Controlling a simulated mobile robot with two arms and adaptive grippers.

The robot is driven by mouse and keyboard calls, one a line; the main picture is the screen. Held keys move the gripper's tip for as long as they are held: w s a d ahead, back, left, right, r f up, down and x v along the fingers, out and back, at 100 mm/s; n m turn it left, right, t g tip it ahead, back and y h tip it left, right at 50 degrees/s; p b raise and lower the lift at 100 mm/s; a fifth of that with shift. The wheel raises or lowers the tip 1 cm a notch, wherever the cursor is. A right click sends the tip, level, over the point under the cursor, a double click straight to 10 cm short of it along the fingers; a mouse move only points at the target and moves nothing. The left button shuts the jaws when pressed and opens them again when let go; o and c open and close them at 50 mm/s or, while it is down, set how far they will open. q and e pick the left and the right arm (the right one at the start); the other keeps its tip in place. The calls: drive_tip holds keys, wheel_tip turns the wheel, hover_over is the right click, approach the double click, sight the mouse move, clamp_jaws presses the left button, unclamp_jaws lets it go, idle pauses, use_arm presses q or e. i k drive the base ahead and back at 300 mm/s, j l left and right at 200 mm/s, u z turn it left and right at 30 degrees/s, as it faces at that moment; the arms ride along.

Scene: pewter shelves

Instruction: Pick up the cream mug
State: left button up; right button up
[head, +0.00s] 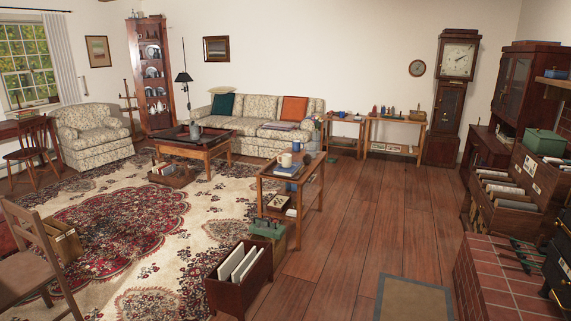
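A cream mug (285,160) stands upright on the small wooden side table (268,181) in the middle of the head view. It appears to stand on or just behind a blue item (287,170), perhaps a book; I cannot tell which. A darker cup-like object (307,159) is just to its right, and a small light object (296,146) is behind it. Neither of my grippers shows in the head view, and nothing is touching the mug.
A wooden bin with white panels (239,286) and a green item (266,229) stand in front of the side table. A low coffee table (190,147) and sofa (262,122) are behind. Bare wood floor (365,220) lies open to the right, before a brick hearth (505,280).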

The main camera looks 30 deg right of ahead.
sight(287, 162)
drive_tip(key=i+l+z, duration=0.35)
drive_tip(key=l, duration=0.15)
drive_tip(key=i+l+z, duration=0.8)
drive_tip(key=i+z, duration=0.2)
drive_tip(key=i, duration=0.25)
drive_tip(key=i+z, duration=0.35)
drive_tip(key=i, duration=0.15)
drive_tip(key=i+u, duration=0.15)
drive_tip(key=i, duration=0.35)
drive_tip(key=i+l+u, duration=0.1)
drive_tip(key=i, duration=0.35)
drive_tip(key=i+l+u, duration=0.15)
drive_tip(key=i, duration=0.3)
drive_tip(key=i+l+u, duration=0.1)
drive_tip(key=i+l, duration=0.15)
drive_tip(key=i, duration=0.25)
